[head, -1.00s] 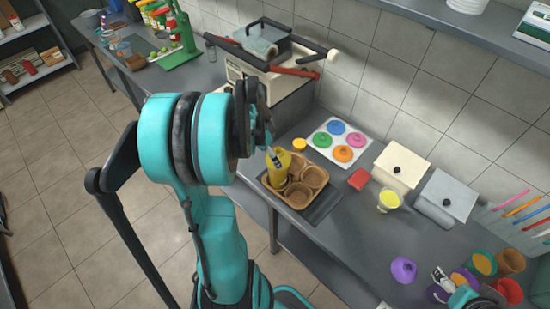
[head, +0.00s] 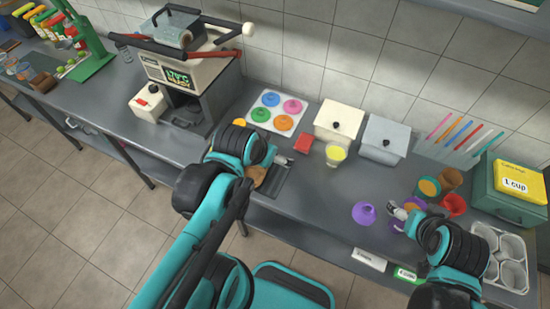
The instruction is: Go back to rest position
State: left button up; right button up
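My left arm comes up from the bottom, and its wrist is over the brown cup carrier (head: 259,178), hiding most of it. The tip of my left gripper (head: 283,160) shows just right of the wrist, small and partly hidden, so I cannot tell its opening. My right gripper (head: 401,211) is low over the counter at the right, beside a purple cup and the purple lid (head: 364,213). Its fingers are too small to read clearly.
A cup of yellow liquid (head: 335,155) stands near a white box (head: 338,121) and a grey box (head: 385,139). Several cups, including a red one (head: 453,205), stand near my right arm. The press machine (head: 187,80) is at left. A grey carrier (head: 500,256) is far right.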

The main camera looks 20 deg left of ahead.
pick_arm(q)
jog(key=d, duration=0.1)
jog(key=s+d, duration=0.1)
jog(key=shift+s+d+r+t, duration=0.15)
jog(key=shift+d+t, duration=0.2)
jog(key=shift+t, duration=0.05)
notch_tip(320, 180, down, 11)
jog(key=b, duration=1.1)
